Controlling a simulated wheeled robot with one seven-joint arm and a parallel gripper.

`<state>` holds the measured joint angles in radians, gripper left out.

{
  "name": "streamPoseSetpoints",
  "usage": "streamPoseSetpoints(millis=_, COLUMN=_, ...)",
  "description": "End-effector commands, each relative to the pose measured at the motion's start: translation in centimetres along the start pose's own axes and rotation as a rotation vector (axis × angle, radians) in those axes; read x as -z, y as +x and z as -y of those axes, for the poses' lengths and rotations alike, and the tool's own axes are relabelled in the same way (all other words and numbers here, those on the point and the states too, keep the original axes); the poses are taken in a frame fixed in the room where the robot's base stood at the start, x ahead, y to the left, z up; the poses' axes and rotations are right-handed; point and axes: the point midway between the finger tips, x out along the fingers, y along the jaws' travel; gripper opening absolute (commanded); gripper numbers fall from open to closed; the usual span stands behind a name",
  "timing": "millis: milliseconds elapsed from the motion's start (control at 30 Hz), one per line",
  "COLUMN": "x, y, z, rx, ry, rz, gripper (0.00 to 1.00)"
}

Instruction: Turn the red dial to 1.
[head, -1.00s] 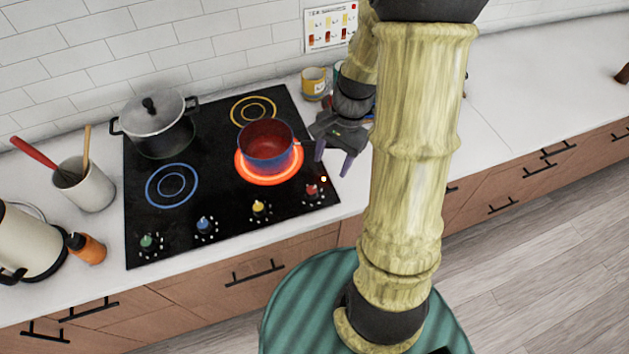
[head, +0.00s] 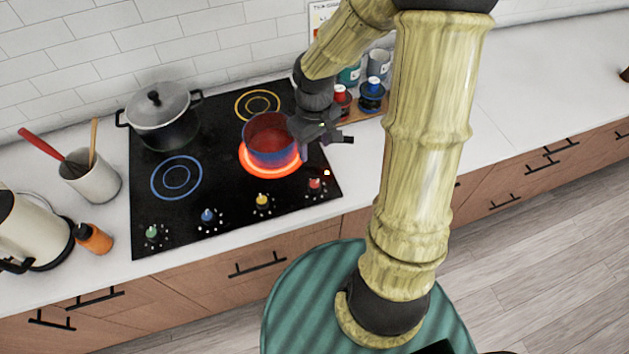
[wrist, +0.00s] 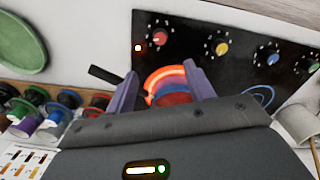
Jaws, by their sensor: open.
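The red dial (head: 315,183) is at the front right corner of the black cooktop in the head view, with a small lit dot beside it. It also shows in the wrist view (wrist: 159,38), ahead of my fingers, with white marks around it. Its setting is too small to read. My gripper (head: 308,150) is over the cooktop's right edge, behind the dial and close to the red and blue pot (head: 269,138). In the wrist view my purple fingers (wrist: 162,78) are spread and empty, apart from the dial.
The pot stands on a glowing burner (head: 246,168). Yellow (head: 262,200), blue (head: 208,216) and green (head: 151,232) dials line the front edge. A lidded grey pot (head: 163,125) is behind. Bottles (head: 371,95) stand right of the cooktop.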

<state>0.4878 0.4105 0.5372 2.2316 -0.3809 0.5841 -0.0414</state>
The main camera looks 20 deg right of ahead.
Motion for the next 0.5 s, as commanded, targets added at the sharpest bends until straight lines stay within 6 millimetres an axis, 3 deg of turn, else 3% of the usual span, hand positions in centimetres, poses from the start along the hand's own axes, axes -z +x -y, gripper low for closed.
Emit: streamPoseSetpoints(millis=500, x=-0.1, y=8.8, z=0.2, rx=0.003, ry=-0.001, rz=0.006, gripper=0.53)
